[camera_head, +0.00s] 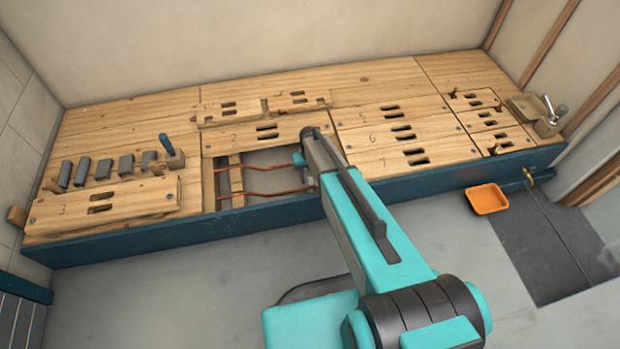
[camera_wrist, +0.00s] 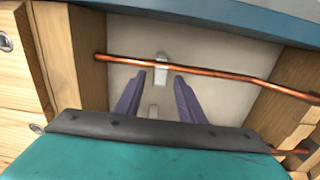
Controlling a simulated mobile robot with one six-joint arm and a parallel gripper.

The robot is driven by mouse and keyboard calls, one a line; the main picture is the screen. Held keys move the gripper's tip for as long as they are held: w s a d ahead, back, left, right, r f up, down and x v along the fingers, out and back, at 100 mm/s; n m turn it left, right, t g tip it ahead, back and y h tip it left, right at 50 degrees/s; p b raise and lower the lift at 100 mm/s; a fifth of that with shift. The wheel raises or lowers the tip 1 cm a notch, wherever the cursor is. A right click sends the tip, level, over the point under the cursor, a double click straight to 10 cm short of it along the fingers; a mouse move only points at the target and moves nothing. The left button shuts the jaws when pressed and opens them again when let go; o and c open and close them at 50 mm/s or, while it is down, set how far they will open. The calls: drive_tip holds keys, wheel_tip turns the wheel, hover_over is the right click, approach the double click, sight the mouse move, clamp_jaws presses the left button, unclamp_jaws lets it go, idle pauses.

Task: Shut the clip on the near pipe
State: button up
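The near copper pipe (camera_wrist: 215,72) crosses the floor opening in the wrist view, close to the blue front edge, and shows in the head view (camera_head: 265,194). A small pale clip (camera_wrist: 161,64) sits at this pipe; I cannot tell whether its top is closed. My gripper (camera_wrist: 159,76) is open, its two purple fingers apart and pointing at the pipe, the clip between and just beyond their tips. Nothing is held. A second pale piece (camera_wrist: 153,110) shows between the fingers, partly hidden. The far pipe (camera_head: 255,168) shows in the head view.
Wooden joists flank the opening, one at the left (camera_wrist: 72,60). Slotted floor boards (camera_head: 405,133) cover the platform around it. An orange tray (camera_head: 487,198) sits on the floor at right.

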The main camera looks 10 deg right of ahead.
drive_tip(key=shift+f, duration=0.2)
clamp_jaws()
